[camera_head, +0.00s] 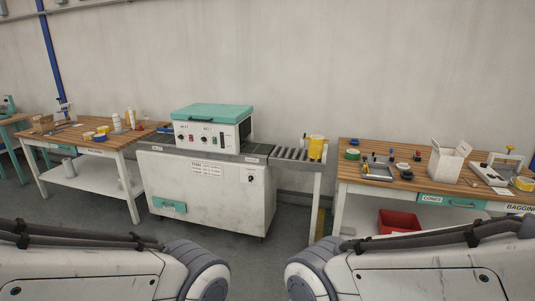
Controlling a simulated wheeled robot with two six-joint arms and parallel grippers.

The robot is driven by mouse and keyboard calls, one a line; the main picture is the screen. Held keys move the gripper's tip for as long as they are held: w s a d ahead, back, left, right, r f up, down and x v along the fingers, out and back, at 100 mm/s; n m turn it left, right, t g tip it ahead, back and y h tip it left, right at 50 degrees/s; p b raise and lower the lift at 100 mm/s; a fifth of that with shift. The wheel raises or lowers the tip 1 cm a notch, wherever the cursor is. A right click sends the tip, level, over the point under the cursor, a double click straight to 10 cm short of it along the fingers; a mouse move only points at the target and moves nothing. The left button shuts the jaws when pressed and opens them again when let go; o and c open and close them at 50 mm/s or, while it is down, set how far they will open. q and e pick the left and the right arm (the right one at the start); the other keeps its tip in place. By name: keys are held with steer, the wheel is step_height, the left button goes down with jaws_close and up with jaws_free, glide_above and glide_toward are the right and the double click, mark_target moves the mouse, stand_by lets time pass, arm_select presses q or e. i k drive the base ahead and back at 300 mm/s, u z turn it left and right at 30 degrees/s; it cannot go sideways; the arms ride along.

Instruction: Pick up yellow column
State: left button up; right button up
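A yellow column (316,148) stands upright at the right end of the short roller conveyor (289,154), close to the right table. It looks like a cylinder with something paler at its upper left; that detail is too small to tell. Neither of my grippers is in view. Only links of my two arms show along the bottom edge, well in front of the column and not touching it.
A white machine (213,127) with a teal lid sits on a cabinet (207,193) left of the conveyor. The right table (392,182) holds small tools and a white open box (447,160). A red bin (398,222) is below. A left table (85,137) holds bottles and tape rolls.

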mark_target(316, 142)
steer(key=z, duration=0.05)
steer(key=i, duration=2.1)
steer(key=z, duration=0.55)
steer(key=i, duration=1.9)
steer(key=z, duration=0.4)
